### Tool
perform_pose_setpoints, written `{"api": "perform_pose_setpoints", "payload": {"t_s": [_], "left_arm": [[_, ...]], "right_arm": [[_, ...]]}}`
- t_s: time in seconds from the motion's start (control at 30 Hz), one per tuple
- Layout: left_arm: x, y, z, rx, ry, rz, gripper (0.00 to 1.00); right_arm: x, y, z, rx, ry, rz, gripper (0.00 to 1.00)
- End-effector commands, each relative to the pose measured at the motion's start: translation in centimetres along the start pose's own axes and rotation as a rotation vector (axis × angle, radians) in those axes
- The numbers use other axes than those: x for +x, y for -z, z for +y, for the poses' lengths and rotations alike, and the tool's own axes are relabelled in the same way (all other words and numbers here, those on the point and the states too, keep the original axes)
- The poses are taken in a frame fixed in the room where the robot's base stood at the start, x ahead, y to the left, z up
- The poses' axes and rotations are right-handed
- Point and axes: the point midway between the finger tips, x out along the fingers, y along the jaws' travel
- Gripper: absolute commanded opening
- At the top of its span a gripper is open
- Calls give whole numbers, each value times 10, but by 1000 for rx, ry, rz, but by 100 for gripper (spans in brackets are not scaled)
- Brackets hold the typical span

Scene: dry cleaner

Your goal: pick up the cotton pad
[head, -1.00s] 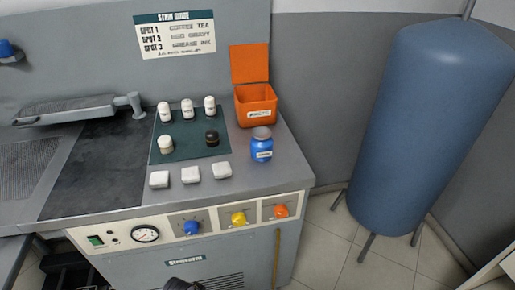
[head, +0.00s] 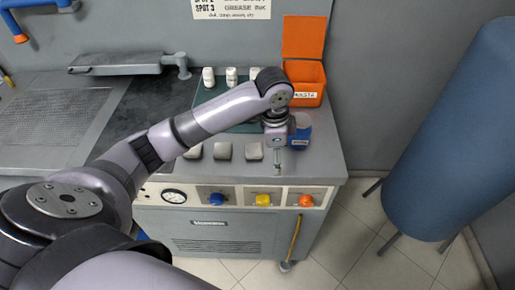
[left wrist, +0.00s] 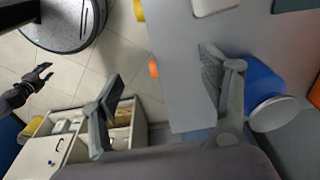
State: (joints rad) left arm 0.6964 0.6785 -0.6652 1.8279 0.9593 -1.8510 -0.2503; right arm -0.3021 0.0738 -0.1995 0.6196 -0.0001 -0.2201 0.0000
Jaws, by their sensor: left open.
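Three white cotton pads lie in a row on the counter's front part in the head view: a left one (head: 193,152), a middle one (head: 222,151) and a right one (head: 254,151). My left gripper (head: 278,168) points down just right of the right pad, near the counter's front edge. In the left wrist view its two fingers (left wrist: 165,98) are spread apart with nothing between them. Part of a white pad (left wrist: 213,5) shows at the top there. A small dark gripper (left wrist: 42,77), apparently my right, shows at the left; its jaw state is unclear.
A blue jar (head: 303,132) stands close behind my left gripper, partly hidden; it also shows in the left wrist view (left wrist: 262,82). An open orange waste box (head: 307,92) is behind it. Several small bottles (head: 231,76) stand behind my arm. Knobs (head: 263,199) line the front panel.

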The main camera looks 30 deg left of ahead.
Motion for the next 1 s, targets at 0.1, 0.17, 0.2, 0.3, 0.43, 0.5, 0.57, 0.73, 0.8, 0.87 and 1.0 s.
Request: {"api": "perform_pose_setpoints", "payload": {"t_s": [0.1, 0.17, 0.2, 0.3, 0.43, 0.5, 0.57, 0.73, 0.8, 0.87, 1.0], "left_arm": [[-46, -18, -43, -14, 5, -48, 70], [-66, -26, -58, -24, -2, -61, 70], [-77, -31, -65, -32, -7, -68, 70], [-101, -42, -78, -47, -20, -75, 70], [-116, -49, -86, -59, -32, -76, 70], [-114, -51, -86, -61, -35, -77, 70], [-107, -52, -86, -61, -37, -80, 70], [-73, -55, -84, -60, -38, -81, 70], [-57, -56, -83, -60, -38, -80, 70], [-44, -56, -83, -60, -36, -79, 70], [-18, -58, -82, -61, -35, -79, 70]], "right_arm": [[0, 0, 0, 0, 0, -1, 40], [0, 0, 0, 0, 0, 0, 40], [0, 0, 0, 0, 0, 0, 40], [0, 0, 0, -1, -1, 0, 40], [0, 0, 2, -2, -3, 0, 40], [-1, 0, 4, -2, -4, 0, 40], [-3, 0, 5, -3, -5, -1, 40], [-12, 1, 7, -4, -8, -1, 40], [-15, 1, 8, -4, -9, 0, 40], [-18, 2, 8, -4, -9, 0, 40], [-23, 2, 8, -4, -9, 0, 40]]}}
